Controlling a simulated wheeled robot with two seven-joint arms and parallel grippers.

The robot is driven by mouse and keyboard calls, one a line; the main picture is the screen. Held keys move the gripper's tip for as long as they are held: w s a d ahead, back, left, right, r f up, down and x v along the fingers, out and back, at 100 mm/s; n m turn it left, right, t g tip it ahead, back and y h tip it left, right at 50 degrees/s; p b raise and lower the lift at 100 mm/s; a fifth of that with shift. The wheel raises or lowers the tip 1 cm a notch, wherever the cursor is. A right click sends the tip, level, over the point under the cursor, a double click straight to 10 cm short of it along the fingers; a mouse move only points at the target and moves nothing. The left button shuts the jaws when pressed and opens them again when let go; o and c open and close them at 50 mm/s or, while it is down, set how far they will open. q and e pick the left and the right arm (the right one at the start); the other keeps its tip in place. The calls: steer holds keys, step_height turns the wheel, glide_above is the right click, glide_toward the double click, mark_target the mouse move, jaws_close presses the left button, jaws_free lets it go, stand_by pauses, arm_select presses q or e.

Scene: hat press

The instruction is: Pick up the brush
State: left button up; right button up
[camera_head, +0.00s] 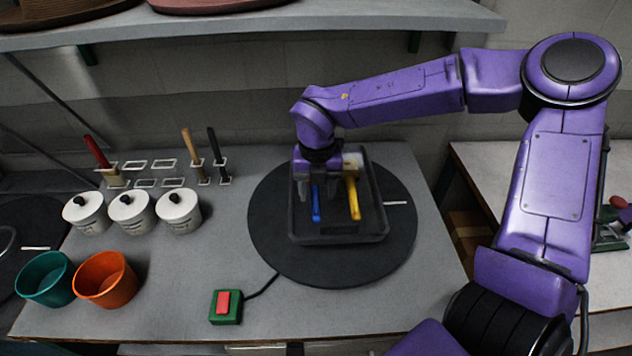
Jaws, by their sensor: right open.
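Several handled tools could be the brush, and I cannot tell for sure which one is. A red-handled tool (96,151) with a tan, bristle-like lower end leans in the rack at the left. A tan-handled tool (188,146) and a black-handled tool (214,145) stand in the rack too. A blue tool (316,204) and a yellow tool (353,198) with a pale far end lie in the dark tray (340,239). My right gripper (318,187) points down, open, over the tray's left part, close to the blue tool. My left gripper is out of view.
The tray sits on a round black disc (275,255). Three white lidded jars (130,212), a teal bowl (45,280) and an orange bowl (105,280) stand at the left. A red button on a green box (226,307) is in front. A shelf with hats (330,20) hangs above.

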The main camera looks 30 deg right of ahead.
mark_target(314, 198)
steer(key=f, duration=0.1)
steer(key=w+f, duration=0.1)
steer(key=f, duration=0.1)
steer(key=shift+w+d+f, duration=0.15)
steer(key=shift+w+f, duration=0.15)
steer(key=shift+w, duration=0.05)
steer(key=shift+s+r, duration=0.2)
steer(key=shift+s, duration=0.25)
steer(key=shift+c, duration=0.3)
steer(key=shift+s, duration=0.1)
steer(key=c, duration=0.5)
jaws_close()
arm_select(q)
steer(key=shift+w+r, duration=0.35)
arm_select(e)
steer(key=shift+w, duration=0.2)
